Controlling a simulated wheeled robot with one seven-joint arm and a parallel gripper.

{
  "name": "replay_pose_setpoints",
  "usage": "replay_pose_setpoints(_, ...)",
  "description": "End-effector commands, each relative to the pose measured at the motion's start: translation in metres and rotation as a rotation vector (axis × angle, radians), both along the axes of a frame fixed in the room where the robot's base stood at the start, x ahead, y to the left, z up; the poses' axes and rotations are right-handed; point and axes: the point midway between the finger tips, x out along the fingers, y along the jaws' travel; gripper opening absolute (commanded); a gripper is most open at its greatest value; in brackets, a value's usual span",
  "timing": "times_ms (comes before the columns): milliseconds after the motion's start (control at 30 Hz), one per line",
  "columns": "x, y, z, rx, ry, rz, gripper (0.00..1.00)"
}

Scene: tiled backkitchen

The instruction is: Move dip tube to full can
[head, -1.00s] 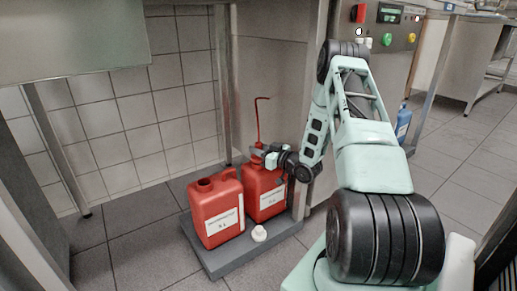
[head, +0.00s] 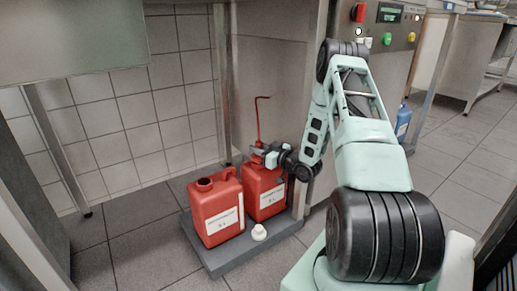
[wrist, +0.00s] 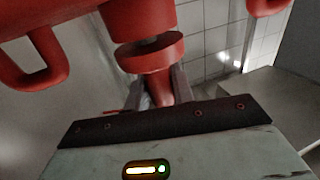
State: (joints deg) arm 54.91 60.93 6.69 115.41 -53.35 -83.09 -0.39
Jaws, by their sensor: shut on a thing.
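The red dip tube (head: 258,118) stands upright at the back right red can (head: 264,192), its top bent sideways. My gripper (head: 264,154) is at the top of that can. In the wrist view my gripper (wrist: 158,92) is shut on the tube's red fitting (wrist: 150,55), a disc with a narrower stem between the fingers. The disc lies close to the red can body; I cannot tell whether it is seated. The tube's lower part is hidden. The front left red can (head: 216,212) has an open neck. Its label is too small to read, so fullness cannot be told.
Both cans stand on a low grey platform (head: 220,264). A white cap (head: 259,233) lies on it before the cans. A metal table leg (head: 222,85) stands just behind. A blue bottle (head: 403,122) is at the right. The tiled floor on the left is free.

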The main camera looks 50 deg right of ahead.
Motion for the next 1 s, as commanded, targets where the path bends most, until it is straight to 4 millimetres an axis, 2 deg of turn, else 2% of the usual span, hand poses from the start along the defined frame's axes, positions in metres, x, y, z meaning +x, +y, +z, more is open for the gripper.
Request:
replay_pose_setpoints(833,0.0001,-0.0001,-0.0092,0.000,0.000,0.000,0.00)
replay_pose_setpoints(867,0.0001,-0.0001,-0.0092,-0.001,0.000,0.000,0.27)
replay_pose_setpoints(900,0.0001,-0.0001,-0.0088,-0.001,0.000,0.000,0.38)
replay_pose_setpoints(933,0.0001,-0.0001,-0.0088,-0.001,0.000,0.000,0.46)
replay_pose_setpoints(1000,0.0001,-0.0001,-0.0088,0.000,0.000,0.000,0.50)
